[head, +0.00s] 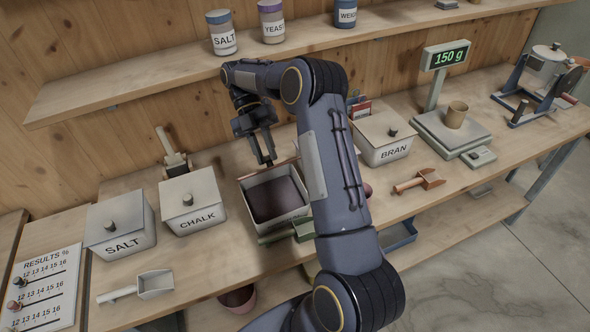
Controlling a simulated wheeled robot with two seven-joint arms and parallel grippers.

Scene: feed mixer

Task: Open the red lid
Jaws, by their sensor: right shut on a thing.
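A white open-topped box (250,208) stands mid-bench, with a dark reddish-brown surface (275,198) inside its rim; I cannot tell whether this is the bottom or contents. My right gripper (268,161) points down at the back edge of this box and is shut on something. A thin reddish-brown edge (287,161) shows beside the fingertips, perhaps the red lid seen edge-on; most of it is hidden. My right arm covers the area to the right of the box. My left gripper is not in view.
Lidded SALT (122,245) and CHALK (197,221) bins stand left, a BRAN bin (394,154) right. A scale (452,133) with a cup stands farther right. A metal scoop (155,284) lies front left. A shelf (160,80) with jars runs above.

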